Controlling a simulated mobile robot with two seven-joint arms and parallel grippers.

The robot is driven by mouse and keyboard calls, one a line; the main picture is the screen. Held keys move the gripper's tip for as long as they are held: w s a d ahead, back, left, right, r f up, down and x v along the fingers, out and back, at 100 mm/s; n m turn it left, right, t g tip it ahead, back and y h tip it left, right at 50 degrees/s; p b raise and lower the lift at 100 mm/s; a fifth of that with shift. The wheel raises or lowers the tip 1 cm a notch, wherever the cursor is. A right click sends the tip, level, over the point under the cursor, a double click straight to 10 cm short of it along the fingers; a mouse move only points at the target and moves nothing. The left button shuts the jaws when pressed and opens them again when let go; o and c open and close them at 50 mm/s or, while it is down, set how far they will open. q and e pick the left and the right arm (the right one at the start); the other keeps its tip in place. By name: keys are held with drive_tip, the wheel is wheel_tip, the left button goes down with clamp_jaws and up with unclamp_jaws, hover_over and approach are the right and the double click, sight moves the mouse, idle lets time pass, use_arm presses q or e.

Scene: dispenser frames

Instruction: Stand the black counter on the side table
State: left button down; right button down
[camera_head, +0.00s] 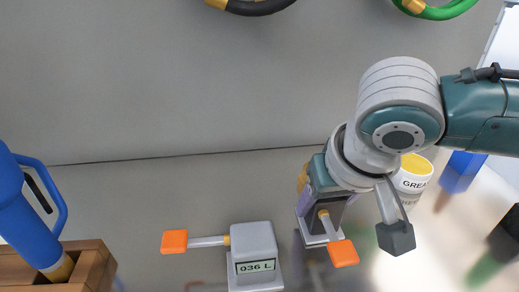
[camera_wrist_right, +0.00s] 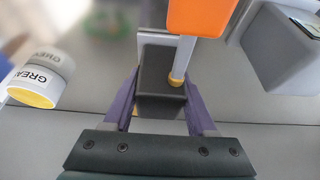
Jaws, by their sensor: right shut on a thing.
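The black counter (camera_head: 331,212) is a dark box with a pale base plate and a lever ending in an orange pad (camera_head: 343,253). My right gripper (camera_head: 322,192) is shut on it, with purple fingers on both sides. In the right wrist view the black counter (camera_wrist_right: 160,72) stands between the fingers (camera_wrist_right: 160,108), its orange pad at the top. Its base is close to the glossy grey surface; I cannot tell whether it touches. I cannot make out which surface is the side table. My left gripper is not in view.
A grey counter (camera_head: 252,243) labelled 036 L, with an orange-ended lever, stands left of the black one. A grease can (camera_head: 413,172) is close to the right of my gripper. A blue handled tool (camera_head: 28,215) sits in a wooden block (camera_head: 92,268). Hoses lie at the top.

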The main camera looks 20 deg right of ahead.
drive_tip(key=c, duration=0.6)
unclamp_jaws()
drive_tip(key=shift+f, duration=0.15)
drive_tip(key=shift+c, duration=0.2)
drive_tip(key=o, duration=0.4)
drive_tip(key=shift+o, duration=0.2)
drive_tip(key=p+v, duration=0.4)
drive_tip(key=v, duration=0.8)
drive_tip(key=s+a+f+n+y, duration=0.2)
drive_tip(key=s+a+n+y, duration=0.1)
drive_tip(key=s+a, duration=0.3)
drive_tip(key=s+d+f+n+h, duration=0.1)
drive_tip(key=s+d+f, duration=0.1)
drive_tip(key=s+d, duration=0.3)
drive_tip(key=s, duration=0.3)
drive_tip(key=shift+f+n+g+h, duration=0.3)
drive_tip(key=shift+f+g, duration=0.05)
drive_tip(key=shift+g, duration=0.05)
